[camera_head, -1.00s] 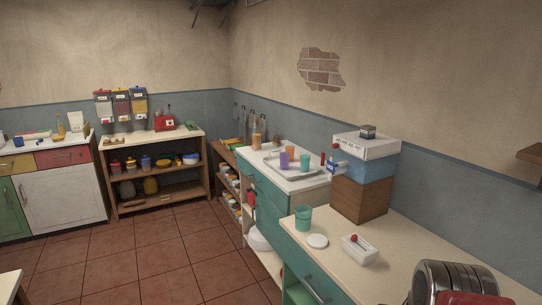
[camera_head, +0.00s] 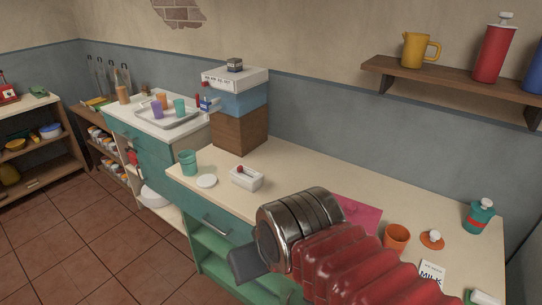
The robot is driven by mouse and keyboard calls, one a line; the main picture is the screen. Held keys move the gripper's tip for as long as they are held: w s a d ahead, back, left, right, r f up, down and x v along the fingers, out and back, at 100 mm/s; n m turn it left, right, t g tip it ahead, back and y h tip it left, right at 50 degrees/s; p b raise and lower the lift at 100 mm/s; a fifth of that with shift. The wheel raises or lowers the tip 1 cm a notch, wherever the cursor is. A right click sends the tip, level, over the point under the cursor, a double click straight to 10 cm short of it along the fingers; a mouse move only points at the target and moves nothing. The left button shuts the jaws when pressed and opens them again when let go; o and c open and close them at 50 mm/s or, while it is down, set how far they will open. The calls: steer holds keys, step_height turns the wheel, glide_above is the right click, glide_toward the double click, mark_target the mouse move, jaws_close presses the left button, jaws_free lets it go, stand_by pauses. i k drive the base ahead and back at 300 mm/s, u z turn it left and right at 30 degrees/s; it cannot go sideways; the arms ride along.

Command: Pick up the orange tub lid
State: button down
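A small, flat orange round piece with a raised knob, which looks like the orange tub lid (camera_head: 432,240), lies on the counter (camera_head: 310,180) at the right. An orange tub or cup (camera_head: 397,237) stands just left of it. My arm, with red bellows and a metal wrist, reaches in from the bottom right. A dark grey part of my gripper (camera_head: 247,264) shows left of the wrist, over the counter's front edge and well left of the lid. Its fingers are mostly hidden, so I cannot tell how they stand.
A pink sheet (camera_head: 357,213), a milk carton (camera_head: 431,273) and a teal bottle (camera_head: 479,216) surround the lid area. A white box (camera_head: 246,178), white disc (camera_head: 207,181) and green cup (camera_head: 188,163) are further left. A shelf (camera_head: 460,82) hangs above.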

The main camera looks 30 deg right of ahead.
mark_target(432, 239)
steer(key=z, duration=1.85)
